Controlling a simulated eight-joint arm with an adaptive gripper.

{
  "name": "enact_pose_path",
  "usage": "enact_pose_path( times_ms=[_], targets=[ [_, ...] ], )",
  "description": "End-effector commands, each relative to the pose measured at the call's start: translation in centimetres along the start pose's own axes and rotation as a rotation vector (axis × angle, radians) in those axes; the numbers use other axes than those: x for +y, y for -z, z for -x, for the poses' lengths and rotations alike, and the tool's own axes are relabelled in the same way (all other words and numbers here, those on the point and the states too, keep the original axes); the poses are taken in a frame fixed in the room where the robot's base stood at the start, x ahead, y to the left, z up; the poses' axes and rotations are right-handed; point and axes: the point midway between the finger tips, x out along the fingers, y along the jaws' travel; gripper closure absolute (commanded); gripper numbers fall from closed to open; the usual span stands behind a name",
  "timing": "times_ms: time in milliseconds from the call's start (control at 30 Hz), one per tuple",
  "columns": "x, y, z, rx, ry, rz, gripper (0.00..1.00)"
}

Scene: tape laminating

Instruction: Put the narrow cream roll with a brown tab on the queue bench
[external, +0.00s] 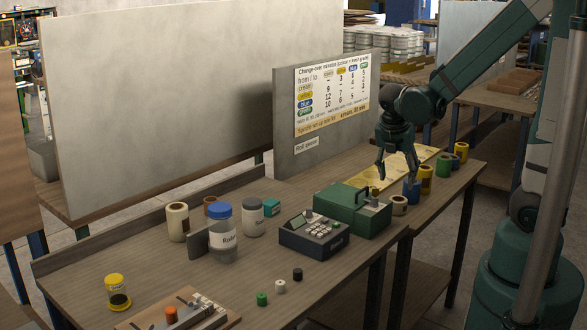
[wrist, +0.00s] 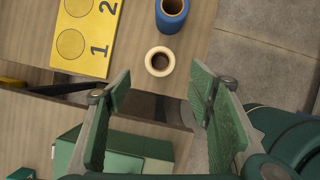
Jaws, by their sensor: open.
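A small, short cream roll (external: 399,206) stands upright by the right end of the green machine, near the bench edge. In the wrist view the cream roll (wrist: 159,51) shows a dark brown centre; I cannot make out a tab. My gripper (external: 397,177) is open and empty above the roll's area, pointing down. In the wrist view the open fingers (wrist: 161,95) point toward the cream roll, apart from it. The queue bench (external: 448,168) carries a yellow strip (external: 368,179), whose numbers 1 and 2 show in the wrist view (wrist: 83,62).
A blue roll (external: 411,189) stands close beside the cream one, with yellow rolls (external: 426,180) beyond. The green machine (external: 352,213) stands left of the gripper. A taller cream roll (external: 178,222) and a blue-lidded jar (external: 223,240) stand on the left bench.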

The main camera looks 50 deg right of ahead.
Motion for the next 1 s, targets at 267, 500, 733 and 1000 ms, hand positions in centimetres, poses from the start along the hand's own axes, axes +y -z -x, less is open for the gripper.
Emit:
enact_pose_path(
  times_ms=[267, 500, 733, 1000],
  targets=[
    [0.0, 0.0, 0.2, 0.0, 0.0, 0.0, 0.48],
    [0.0, 0.0, 0.2, 0.0, 0.0, 0.0, 0.48],
    [0.0, 0.0, 0.2, 0.001, -0.002, -0.005, 0.48],
    [0.0, 0.6, 1.6, 0.017, -0.039, -0.113, 0.48]
  ],
)
